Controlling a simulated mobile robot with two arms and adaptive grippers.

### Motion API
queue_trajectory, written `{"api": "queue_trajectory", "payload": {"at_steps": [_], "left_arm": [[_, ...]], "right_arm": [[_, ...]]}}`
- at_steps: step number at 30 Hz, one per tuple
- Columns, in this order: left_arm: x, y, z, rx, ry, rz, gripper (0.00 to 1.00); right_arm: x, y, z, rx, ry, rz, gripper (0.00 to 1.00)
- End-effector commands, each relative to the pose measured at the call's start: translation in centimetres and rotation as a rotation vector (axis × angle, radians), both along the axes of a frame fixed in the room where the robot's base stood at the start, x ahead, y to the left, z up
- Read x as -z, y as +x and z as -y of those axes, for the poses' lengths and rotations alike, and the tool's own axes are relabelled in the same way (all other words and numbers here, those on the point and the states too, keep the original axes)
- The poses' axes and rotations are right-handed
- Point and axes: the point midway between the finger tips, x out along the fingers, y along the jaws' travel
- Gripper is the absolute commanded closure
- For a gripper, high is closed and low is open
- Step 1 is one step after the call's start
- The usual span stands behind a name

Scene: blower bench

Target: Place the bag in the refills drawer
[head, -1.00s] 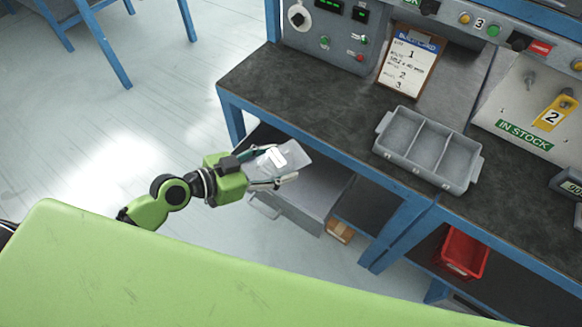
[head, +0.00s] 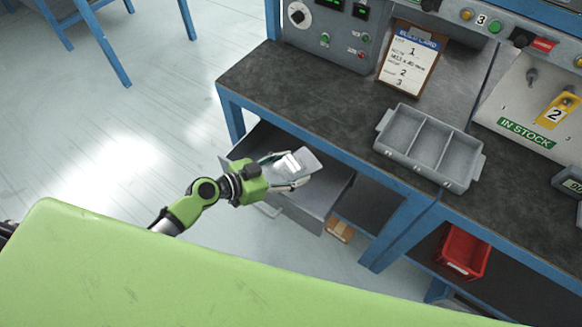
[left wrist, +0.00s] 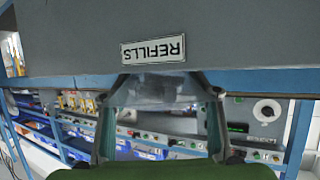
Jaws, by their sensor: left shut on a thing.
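My left gripper (head: 291,171) is shut on a clear bag (head: 310,160) with a white label. In the head view it overlaps the open grey drawer (head: 332,190) under the bench's left part; the exact height above it cannot be told. The gripper and bag hide part of the drawer's inside. In the left wrist view the bag (left wrist: 160,88) shows between the fingers of the gripper (left wrist: 160,108), and an upside-down REFILLS label (left wrist: 153,49) sits on a grey panel just above it. My right gripper is not in view.
A grey three-part tray (head: 428,145) and a clipboard (head: 408,58) are on the dark bench top (head: 290,95). Blue bench legs (head: 398,232) stand right of the drawer. A red bin (head: 460,252) and a small brown box (head: 340,231) are below the bench.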

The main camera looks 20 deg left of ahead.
Motion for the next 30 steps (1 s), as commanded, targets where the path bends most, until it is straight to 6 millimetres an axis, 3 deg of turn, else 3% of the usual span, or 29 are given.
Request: {"api": "queue_trajectory", "payload": {"at_steps": [8,9,11,30], "left_arm": [[0.4,0.1,0.0,-0.001,-0.001,0.003,0.78],[0.5,0.0,0.0,0.0,0.0,0.0,0.38],[0.4,0.0,0.0,0.0,0.0,0.0,0.27],[-0.6,0.2,0.2,0.0,0.0,0.0,0.27]], "right_arm": [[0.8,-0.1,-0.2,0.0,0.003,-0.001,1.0],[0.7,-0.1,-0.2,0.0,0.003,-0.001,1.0],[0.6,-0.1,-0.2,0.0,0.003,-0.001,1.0],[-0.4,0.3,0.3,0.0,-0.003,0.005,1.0]]}}
